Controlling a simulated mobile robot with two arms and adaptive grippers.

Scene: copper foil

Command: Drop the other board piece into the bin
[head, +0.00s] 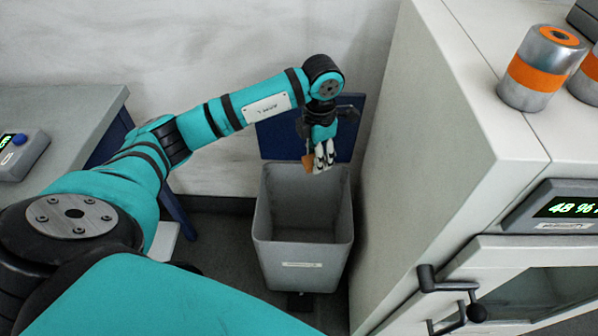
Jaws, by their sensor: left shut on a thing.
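The bin (303,250) is a grey, open-topped container on the floor between a bench and a tall light cabinet. Its blue lid (275,140) stands raised behind it, and its inside looks empty where I can see. My left gripper (319,165) points down above the bin's back rim. It is shut on a small orange-brown board piece (308,163), which shows at the left side of the fingers. The fingers hide part of the piece. My right gripper is not in view.
The cabinet (450,130) stands close on the bin's right, with a black door handle (450,290) sticking out low. Metal cylinders with orange bands (535,75) stand on top. A grey bench (70,115) with a small display device (20,155) is at left.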

